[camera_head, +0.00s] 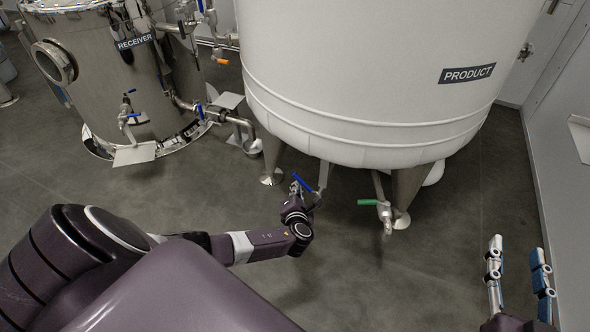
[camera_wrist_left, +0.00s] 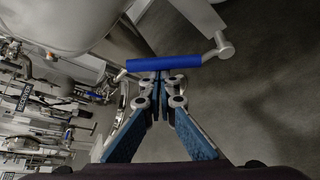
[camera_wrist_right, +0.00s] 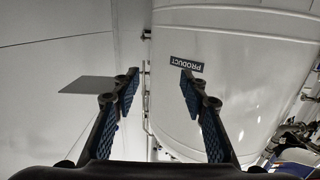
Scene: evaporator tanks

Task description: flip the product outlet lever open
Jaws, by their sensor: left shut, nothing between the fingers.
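The white product tank (camera_head: 385,70) stands at the centre of the head view. Under it is a blue-handled lever (camera_head: 302,182), and a green-handled lever (camera_head: 368,202) sits further right; no label shows which is the outlet lever. My left gripper (camera_head: 296,192) is at the blue lever. In the left wrist view the blue handle (camera_wrist_left: 165,63) lies crosswise just past the tips of my left gripper (camera_wrist_left: 160,76). The fingers are shut and empty; I cannot tell if they touch the handle. My right gripper (camera_head: 517,245) is open and empty at the right; it also shows in the right wrist view (camera_wrist_right: 160,75).
A steel receiver tank (camera_head: 115,75) with blue-handled valves stands at the upper left. The product tank's legs (camera_head: 402,195) and piping crowd the space under it. A wall (camera_head: 565,130) runs along the right. The dark floor (camera_head: 400,280) in front is clear.

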